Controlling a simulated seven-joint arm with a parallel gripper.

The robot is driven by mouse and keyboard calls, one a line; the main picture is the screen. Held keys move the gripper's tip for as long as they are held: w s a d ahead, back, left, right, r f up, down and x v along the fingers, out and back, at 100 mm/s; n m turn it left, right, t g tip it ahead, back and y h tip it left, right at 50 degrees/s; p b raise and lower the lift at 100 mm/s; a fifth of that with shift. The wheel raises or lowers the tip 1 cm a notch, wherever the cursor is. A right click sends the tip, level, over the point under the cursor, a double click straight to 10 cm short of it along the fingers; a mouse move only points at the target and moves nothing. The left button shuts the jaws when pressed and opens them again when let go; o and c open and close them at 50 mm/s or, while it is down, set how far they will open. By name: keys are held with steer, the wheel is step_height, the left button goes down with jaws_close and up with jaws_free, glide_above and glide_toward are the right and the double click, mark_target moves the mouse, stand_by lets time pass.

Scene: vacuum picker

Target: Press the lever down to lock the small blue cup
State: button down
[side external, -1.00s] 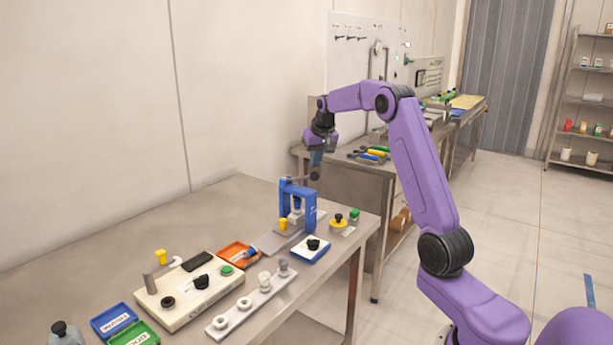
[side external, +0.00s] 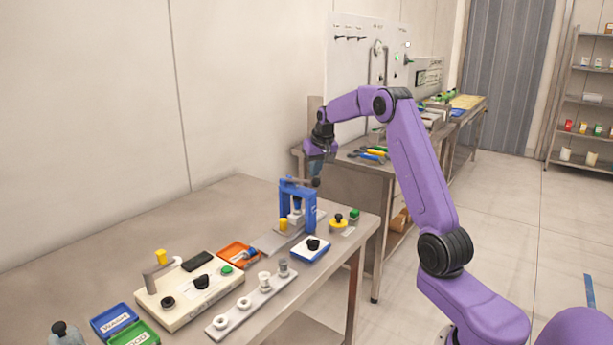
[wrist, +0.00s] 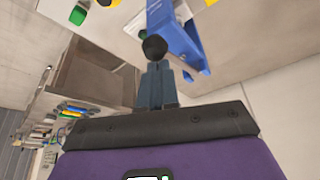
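The blue press frame (side external: 311,211) stands on a grey plate at the far right part of the table. Its lever ends in a black knob (side external: 316,183), which also shows in the wrist view (wrist: 154,47). A small blue cup-like piece (side external: 297,203) shows inside the frame above a light base; its exact seating is too small to tell. My gripper (side external: 316,171) is just above the knob, pointing down. In the wrist view its two fingers (wrist: 157,68) lie together, with the knob just beyond their tips; whether they touch it is unclear.
A yellow cup (side external: 283,224) stands left of the frame. A blue-white tray (side external: 310,250), a yellow piece with a black knob (side external: 338,222) and a green button (side external: 354,214) are nearby. An orange tray (side external: 232,250) and a white rack (side external: 250,304) sit in front.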

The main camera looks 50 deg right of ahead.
mark_target(315, 180)
steer(key=shift+f, duration=2.1)
steer(key=shift+r, duration=5.05)
